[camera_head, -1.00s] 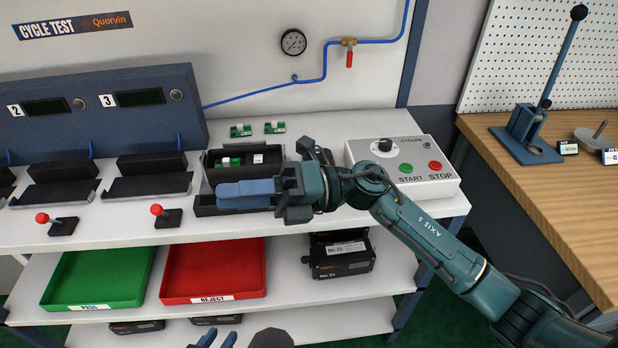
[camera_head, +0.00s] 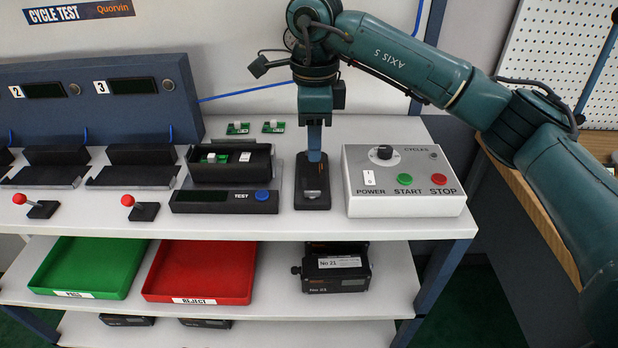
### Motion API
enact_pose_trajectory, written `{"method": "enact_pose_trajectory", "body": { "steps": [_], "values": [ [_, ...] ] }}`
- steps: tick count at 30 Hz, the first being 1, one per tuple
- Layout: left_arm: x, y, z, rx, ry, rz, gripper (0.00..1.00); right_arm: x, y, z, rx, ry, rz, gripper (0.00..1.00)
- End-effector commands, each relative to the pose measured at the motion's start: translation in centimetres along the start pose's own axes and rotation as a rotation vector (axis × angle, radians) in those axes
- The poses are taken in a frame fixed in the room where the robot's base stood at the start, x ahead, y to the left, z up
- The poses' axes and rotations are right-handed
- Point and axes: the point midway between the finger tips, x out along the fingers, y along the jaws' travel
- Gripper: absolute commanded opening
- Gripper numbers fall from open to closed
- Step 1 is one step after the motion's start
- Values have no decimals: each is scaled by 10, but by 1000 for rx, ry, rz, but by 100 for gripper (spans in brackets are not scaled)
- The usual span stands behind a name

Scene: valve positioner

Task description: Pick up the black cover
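The black cover (camera_head: 313,202) is a long flat dark piece with a small light mark near its front end. It lies on the white bench between the open black housing and the control box. My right gripper (camera_head: 314,157) points straight down over the cover's far part. I see it edge-on, with one blue finger showing, so its opening is hidden. I cannot tell whether the fingertip touches the cover. The open black housing (camera_head: 258,176), with green and white parts inside, sits on the test stand (camera_head: 222,207). My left gripper is out of view.
The grey control box (camera_head: 405,205) stands close to the cover's right. Two small green boards (camera_head: 238,128) (camera_head: 273,127) lie behind the housing. Red-knobbed levers (camera_head: 128,200) stand at left. The shelf below holds a green tray (camera_head: 45,287), a red tray (camera_head: 155,287) and black units (camera_head: 336,283).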

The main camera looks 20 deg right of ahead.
Motion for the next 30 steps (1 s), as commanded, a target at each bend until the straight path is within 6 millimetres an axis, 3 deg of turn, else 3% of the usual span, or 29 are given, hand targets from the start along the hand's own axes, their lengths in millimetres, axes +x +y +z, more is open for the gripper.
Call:
{"method": "enact_pose_trajectory", "body": {
  "steps": [6,14,21,30],
  "values": [
    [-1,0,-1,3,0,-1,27,41,1,0,-1,-2,4,31],
    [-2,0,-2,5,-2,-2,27,61,1,1,-1,-4,3,31],
    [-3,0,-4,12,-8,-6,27,96,0,3,0,-4,5,31],
    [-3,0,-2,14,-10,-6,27,106,0,3,-1,-5,1,31]
  ]
}}
